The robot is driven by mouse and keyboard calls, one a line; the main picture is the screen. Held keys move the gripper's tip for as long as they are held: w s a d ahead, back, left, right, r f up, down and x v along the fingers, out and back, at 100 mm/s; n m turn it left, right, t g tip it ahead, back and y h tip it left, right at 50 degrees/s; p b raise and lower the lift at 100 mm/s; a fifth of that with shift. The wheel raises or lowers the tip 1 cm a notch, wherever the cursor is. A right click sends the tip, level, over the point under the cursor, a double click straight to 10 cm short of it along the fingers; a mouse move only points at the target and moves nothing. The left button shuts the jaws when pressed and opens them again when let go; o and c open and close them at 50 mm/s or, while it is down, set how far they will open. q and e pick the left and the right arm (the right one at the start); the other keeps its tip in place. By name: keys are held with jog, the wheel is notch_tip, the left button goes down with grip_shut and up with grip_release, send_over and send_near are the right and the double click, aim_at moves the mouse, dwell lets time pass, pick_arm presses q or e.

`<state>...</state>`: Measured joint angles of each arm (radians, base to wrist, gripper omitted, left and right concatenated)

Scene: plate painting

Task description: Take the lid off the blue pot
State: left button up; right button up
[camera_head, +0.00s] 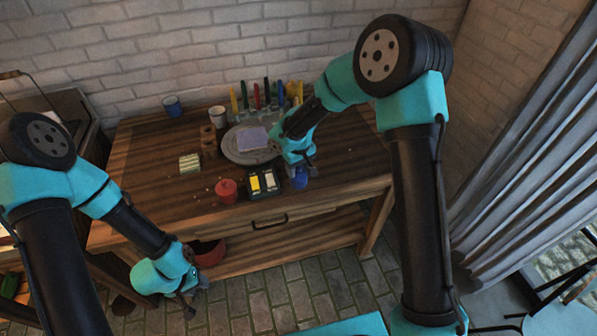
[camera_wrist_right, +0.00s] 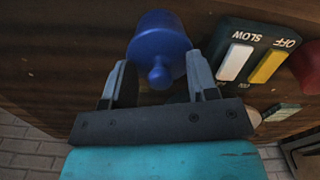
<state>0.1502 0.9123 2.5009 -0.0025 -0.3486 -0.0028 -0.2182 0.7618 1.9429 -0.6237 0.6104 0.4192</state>
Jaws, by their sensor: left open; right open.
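The blue pot (camera_head: 299,178) stands on the wooden table near its front right, just below my right gripper (camera_head: 309,164). In the right wrist view the blue pot (camera_wrist_right: 158,50) shows from its lid side. Its lid has a small round knob (camera_wrist_right: 160,76) pointing toward the gripper. My right gripper is open, with one finger on either side of the knob in that view; I cannot tell whether they touch the lid. My left gripper (camera_head: 191,299) is open and empty, low in front of the table's left side.
A red pot (camera_head: 227,190) and a black switch box (camera_head: 263,182) with white and yellow switches stand left of the blue pot. A round grey wheel (camera_head: 243,146) with a purple block on it is behind. Several coloured tools stand at the back. The table's right end is clear.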

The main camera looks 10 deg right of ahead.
dwell(0.4)
grip_shut()
dwell(0.4)
jog(key=shift+r, duration=0.1)
notch_tip(320, 180, up, 2)
jog(key=shift+r, duration=0.15)
jog(key=s+a+r, duration=0.1)
jog(key=s+a, duration=0.1)
jog(key=s, duration=0.5)
jog(key=s+a+r, duration=0.1)
jog(key=s, duration=0.7)
jog(key=shift+s+a+r, duration=0.25)
jog(key=shift+s+a, duration=0.05)
jog(key=shift+a, duration=0.1)
